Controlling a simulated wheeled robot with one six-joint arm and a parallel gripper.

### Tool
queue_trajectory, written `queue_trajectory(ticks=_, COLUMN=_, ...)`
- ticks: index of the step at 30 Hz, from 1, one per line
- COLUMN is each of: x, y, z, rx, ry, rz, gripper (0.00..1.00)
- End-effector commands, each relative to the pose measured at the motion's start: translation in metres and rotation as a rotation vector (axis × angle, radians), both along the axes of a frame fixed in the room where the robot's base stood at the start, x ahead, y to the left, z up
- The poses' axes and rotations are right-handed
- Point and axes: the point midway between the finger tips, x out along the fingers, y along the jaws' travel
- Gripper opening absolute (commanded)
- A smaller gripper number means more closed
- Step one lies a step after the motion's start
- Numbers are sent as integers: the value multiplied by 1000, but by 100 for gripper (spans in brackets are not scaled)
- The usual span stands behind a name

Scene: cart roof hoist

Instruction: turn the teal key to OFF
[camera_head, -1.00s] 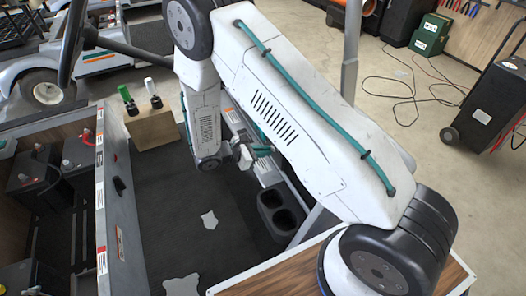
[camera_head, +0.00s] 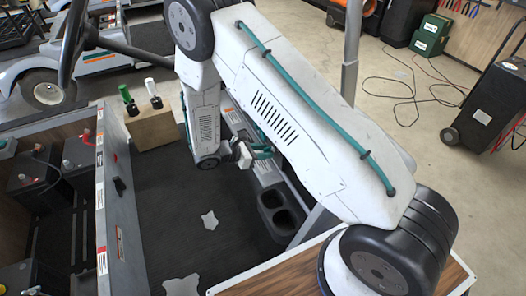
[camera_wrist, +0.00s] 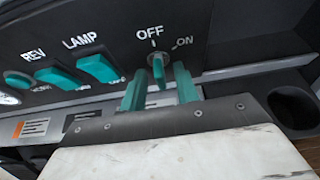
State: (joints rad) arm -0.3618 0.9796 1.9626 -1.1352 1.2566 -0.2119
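The teal key (camera_wrist: 158,72) sits in a round switch on the dark dash panel in the wrist view. The white word OFF is above it and ON is to its upper right. The key stands nearly upright in the picture; which mark it points at is hard to tell. My gripper (camera_wrist: 160,84) has its two teal fingers apart, one on each side of the key, with gaps visible between fingers and key. In the head view my gripper (camera_head: 262,152) is small, at the dash beyond my arm, and the key cannot be made out there.
Teal LAMP (camera_wrist: 97,68) and REV (camera_wrist: 55,78) switches lie left of the key. A cup holder (camera_wrist: 293,106) is at the right of the dash; it also shows in the head view (camera_head: 281,212). Batteries (camera_head: 83,153) stand at the left, behind a grey panel.

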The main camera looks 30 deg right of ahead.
Motion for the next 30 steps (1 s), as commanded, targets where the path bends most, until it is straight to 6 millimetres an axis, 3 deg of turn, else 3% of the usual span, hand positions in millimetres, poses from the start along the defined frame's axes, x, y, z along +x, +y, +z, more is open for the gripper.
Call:
queue_trajectory(ticks=5, x=0, y=4, z=2, rx=0, ry=-1, rz=1, gripper=31)
queue_trajectory(ticks=18, x=1, y=65, z=26, rx=1, ry=-2, rz=1, gripper=31)
queue_trajectory(ticks=30, x=0, y=72, z=30, rx=0, ry=0, rz=0, gripper=31)
